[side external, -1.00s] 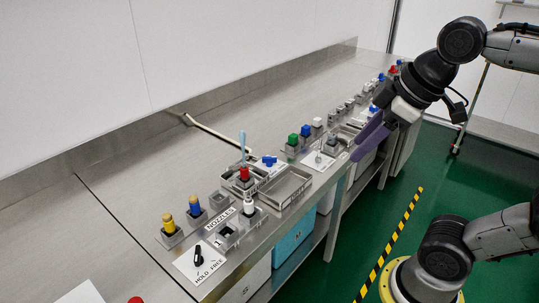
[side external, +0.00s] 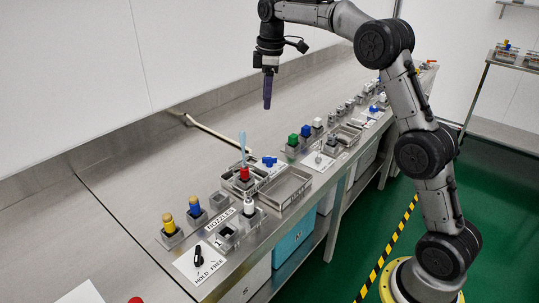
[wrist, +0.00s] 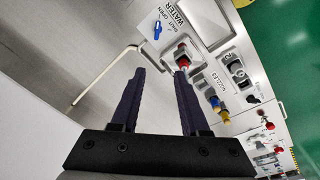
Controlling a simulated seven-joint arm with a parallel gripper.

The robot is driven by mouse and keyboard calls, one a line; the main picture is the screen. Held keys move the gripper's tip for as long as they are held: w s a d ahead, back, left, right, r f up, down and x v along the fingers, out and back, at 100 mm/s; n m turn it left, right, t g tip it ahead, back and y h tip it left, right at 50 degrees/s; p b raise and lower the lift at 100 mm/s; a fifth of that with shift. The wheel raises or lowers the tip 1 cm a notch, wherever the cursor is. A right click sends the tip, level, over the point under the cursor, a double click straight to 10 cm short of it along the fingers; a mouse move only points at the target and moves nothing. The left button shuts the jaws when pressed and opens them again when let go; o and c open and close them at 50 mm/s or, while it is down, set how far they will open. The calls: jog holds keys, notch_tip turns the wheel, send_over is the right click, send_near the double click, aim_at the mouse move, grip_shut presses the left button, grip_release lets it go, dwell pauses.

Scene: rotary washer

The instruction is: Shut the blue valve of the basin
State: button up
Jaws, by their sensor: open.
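The blue valve (side external: 269,161) sits on a white plate beside the steel basin (side external: 305,183) on the bench. In the wrist view the blue valve (wrist: 157,30) shows near the top, beside the printed words SHUT, OPEN and WATER. The basin (wrist: 229,8) is cut off at the top edge there. My gripper (side external: 267,106) hangs pointing down, high above the bench and apart from the valve. In the wrist view my gripper (wrist: 160,71) has its two dark purple fingers spread with nothing between them.
A red-topped nozzle (side external: 244,174) and an upright light-blue stick (side external: 242,146) stand close to the valve. A white nozzle (side external: 249,205) stands in front. Green (side external: 293,140) and blue (side external: 305,131) knobs stand to the right. The bench behind is mostly clear, except for a bent rod (side external: 215,133).

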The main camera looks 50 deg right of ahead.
jog(key=g, duration=0.1)
send_over(270, 158)
notch_tip(270, 158, down, 9)
notch_tip(270, 158, down, 13)
jog(key=shift+w+r, duration=0.1)
jog(key=shift+r, duration=0.1)
grip_shut()
